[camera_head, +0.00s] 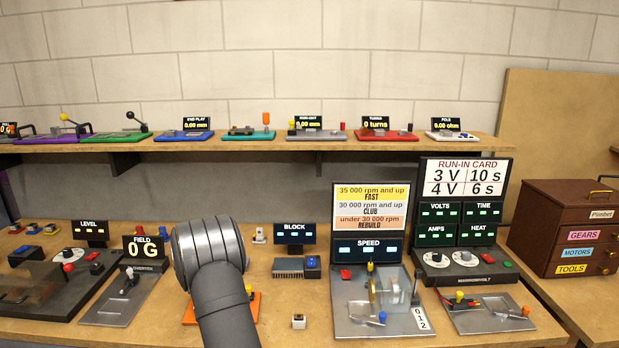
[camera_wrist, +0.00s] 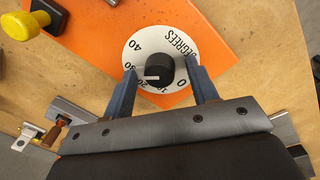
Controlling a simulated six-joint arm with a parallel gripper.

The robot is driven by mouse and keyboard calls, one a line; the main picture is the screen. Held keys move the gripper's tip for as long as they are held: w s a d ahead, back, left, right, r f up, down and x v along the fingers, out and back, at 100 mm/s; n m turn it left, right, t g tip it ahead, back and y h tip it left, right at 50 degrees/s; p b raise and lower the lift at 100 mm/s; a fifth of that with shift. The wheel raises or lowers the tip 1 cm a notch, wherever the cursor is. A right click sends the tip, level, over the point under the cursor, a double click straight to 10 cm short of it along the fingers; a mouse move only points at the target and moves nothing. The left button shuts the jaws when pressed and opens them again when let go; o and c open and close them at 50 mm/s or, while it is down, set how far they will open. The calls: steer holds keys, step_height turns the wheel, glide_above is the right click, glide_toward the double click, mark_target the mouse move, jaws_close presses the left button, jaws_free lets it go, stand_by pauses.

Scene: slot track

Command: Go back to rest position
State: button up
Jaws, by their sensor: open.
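In the wrist view my gripper (camera_wrist: 163,70) is open, with one blue-grey finger on each side of a black knob (camera_wrist: 160,70). Gaps show between the fingers and the knob, so it is not held. The knob sits on a white dial marked DEGREES (camera_wrist: 137,57), and its white pointer line points left, toward the low numbers. The dial is on an orange plate (camera_wrist: 218,35). In the head view my dark grey arm covers most of the orange plate (camera_head: 254,305) and hides the gripper and dial.
A yellow knob (camera_wrist: 22,22) stands at the wrist view's upper left. In the head view a SPEED instrument (camera_head: 368,247) stands right of my arm and a FIELD meter (camera_head: 144,247) left. A shelf (camera_head: 250,142) with several devices runs behind.

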step_height(320, 180, up, 18)
step_height(320, 180, down, 18)
steer(key=shift+r, duration=0.1)
steer(key=m, duration=0.9)
steer(key=r, duration=0.8)
steer(key=shift+a+r, duration=0.3)
steer(key=shift+o, duration=0.2)
